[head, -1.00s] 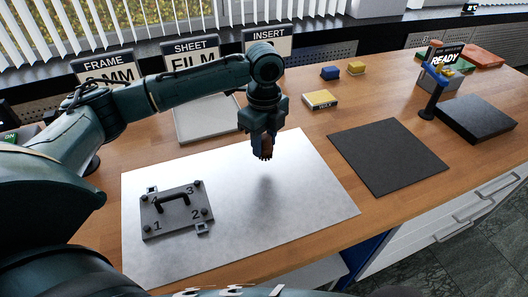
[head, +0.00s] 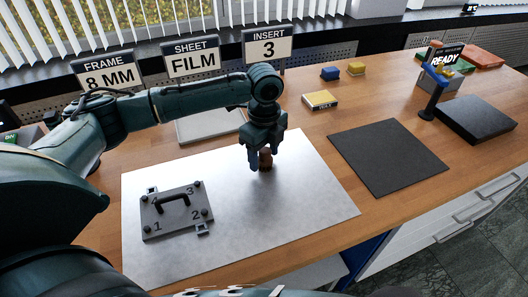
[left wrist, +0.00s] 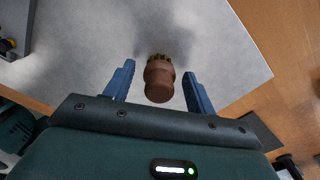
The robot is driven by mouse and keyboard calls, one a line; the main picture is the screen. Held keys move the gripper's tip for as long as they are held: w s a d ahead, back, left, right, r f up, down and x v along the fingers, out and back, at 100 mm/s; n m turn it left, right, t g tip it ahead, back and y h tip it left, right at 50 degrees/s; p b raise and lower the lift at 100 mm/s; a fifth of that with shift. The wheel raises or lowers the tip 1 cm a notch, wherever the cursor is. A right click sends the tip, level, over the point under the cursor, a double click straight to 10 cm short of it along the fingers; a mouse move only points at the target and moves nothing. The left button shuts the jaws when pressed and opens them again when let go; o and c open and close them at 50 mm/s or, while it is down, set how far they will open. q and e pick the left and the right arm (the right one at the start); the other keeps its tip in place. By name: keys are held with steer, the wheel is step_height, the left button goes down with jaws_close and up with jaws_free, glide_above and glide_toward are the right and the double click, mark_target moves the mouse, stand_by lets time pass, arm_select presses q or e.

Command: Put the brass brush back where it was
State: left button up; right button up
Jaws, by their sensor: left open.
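The brush (head: 265,158) has a brown rounded handle. It is over the bright metal sheet (head: 310,215), between the spread fingers of my left gripper (head: 265,167). In the left wrist view the brush (left wrist: 159,83) shows its brass bristles at the far end, pointing towards the sheet. The left gripper (left wrist: 158,70) is open there, with a visible gap on each side of the brush. I cannot tell whether the bristles touch the sheet. My right gripper is not in view.
A grey numbered plate with a black handle (head: 177,208) lies on the sheet's left part. A dark mat (head: 388,157) lies to the right, and a black block (head: 476,119) beyond it. Signs (head: 268,46) stand at the back.

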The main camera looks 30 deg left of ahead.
mark_target(264, 149)
arm_select(q)
step_height(264, 149, up, 12)
steer(key=shift+r, duration=0.15)
stand_by(0.5)
stand_by(0.4)
